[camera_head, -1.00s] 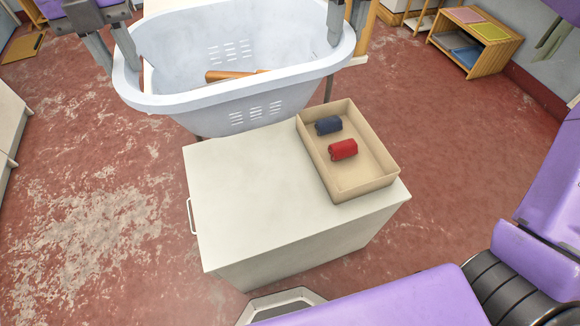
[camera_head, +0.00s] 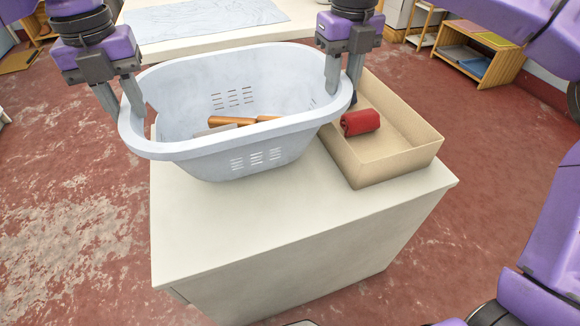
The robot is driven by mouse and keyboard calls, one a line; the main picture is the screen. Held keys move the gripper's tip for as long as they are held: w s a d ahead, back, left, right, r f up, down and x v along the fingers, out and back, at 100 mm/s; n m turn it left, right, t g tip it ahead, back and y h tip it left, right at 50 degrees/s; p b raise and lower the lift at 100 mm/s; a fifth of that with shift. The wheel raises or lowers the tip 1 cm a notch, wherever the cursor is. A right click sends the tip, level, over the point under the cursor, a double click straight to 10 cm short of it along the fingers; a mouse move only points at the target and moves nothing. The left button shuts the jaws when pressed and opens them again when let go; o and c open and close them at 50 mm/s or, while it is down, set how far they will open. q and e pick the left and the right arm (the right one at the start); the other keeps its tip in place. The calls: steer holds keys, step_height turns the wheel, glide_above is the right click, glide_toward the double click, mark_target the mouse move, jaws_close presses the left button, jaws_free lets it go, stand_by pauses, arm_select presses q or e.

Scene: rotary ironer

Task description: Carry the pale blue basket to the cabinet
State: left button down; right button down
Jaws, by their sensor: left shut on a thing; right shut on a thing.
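The pale blue basket (camera_head: 205,147) is upright over the left and back part of the white cabinet (camera_head: 300,225) top. I cannot tell whether its bottom touches the top. Inside it lie an orange-brown wooden thing (camera_head: 232,121) and a greyish piece, partly hidden by the near wall. My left gripper (camera_head: 124,105) is shut on the basket's left rim. My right gripper (camera_head: 342,82) is shut on the basket's right rim, with fingers on both sides of the wall.
A cardboard tray (camera_head: 385,165) on the cabinet's right side holds a red roll (camera_head: 360,122) and a mostly hidden dark blue one. The basket's right end is close against it. A table with a blue cloth (camera_head: 205,18) stands behind. The cabinet's front top is clear.

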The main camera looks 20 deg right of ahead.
mark_target(140, 128)
arm_select(q)
steer(key=shift+s+d+r, duration=0.15)
steer(key=shift+s+d, duration=0.05)
arm_select(e)
steer(key=shift+s+a+r, duration=0.1)
steer(key=shift+s+a, duration=0.1)
steer(key=shift+a, duration=0.05)
arm_select(q)
steer(key=shift+f, duration=0.2)
